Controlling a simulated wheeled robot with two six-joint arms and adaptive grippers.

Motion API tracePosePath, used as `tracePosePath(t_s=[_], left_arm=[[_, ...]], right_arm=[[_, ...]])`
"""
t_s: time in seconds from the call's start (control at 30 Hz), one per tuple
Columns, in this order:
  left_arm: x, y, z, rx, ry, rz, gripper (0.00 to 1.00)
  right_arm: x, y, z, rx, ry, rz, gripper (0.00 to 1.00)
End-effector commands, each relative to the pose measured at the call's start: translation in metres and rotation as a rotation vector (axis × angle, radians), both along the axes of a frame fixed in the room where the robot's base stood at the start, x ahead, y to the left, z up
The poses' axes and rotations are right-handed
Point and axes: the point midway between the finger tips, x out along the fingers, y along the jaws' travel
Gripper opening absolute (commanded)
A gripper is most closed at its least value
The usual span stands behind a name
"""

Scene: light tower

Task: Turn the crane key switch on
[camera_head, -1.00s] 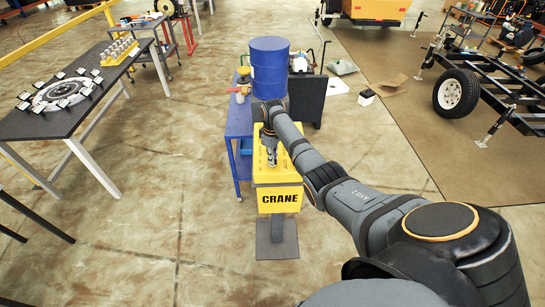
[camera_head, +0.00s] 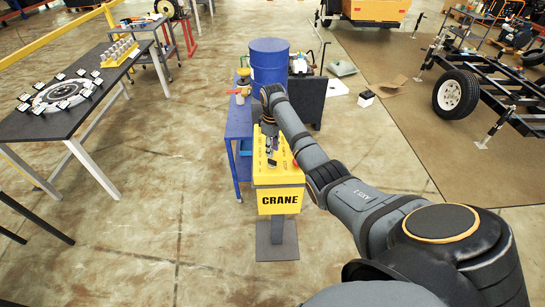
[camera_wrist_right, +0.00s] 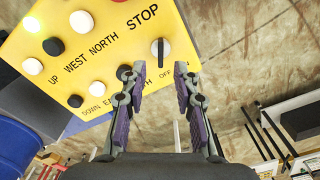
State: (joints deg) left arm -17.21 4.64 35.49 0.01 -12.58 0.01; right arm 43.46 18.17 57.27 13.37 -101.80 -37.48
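The yellow crane control box (camera_head: 278,199) stands on a dark post, with CRANE on its front. In the right wrist view, its panel (camera_wrist_right: 108,58) shows the key switch (camera_wrist_right: 160,50), a white round with a black handle. The handle lies upright in the picture, its lower end near the word OFF; the neighbouring label is partly hidden by a finger. My right gripper (camera_wrist_right: 160,74) is open, its two fingertips apart on either side below the switch, with nothing between them. In the head view it (camera_head: 271,148) is over the box top, small and hard to make out. My left gripper is not in view.
A blue cart (camera_head: 238,125) and blue drum (camera_head: 269,62) stand behind and left of the box. Floor in front is clear.

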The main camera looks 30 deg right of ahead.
Motion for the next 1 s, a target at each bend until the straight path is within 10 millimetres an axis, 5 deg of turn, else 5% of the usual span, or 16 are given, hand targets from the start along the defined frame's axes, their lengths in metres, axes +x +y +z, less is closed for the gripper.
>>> tracePosePath(t_s=[0.2, 0.33, 0.9, 1.0], left_arm=[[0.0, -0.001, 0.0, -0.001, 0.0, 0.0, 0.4], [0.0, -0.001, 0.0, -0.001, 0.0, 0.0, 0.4], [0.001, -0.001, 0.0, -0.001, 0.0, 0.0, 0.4], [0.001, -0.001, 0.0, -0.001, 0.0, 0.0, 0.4]], right_arm=[[0.001, 0.0, 0.046, 0.0, -0.001, 0.001, 0.3], [0.0, 0.0, 0.059, 0.0, 0.001, 0.0, 0.3], [-0.001, 0.0, 0.062, 0.0, 0.001, 0.0, 0.3], [-0.007, 0.005, 0.049, -0.014, -0.002, -0.006, 0.3]])
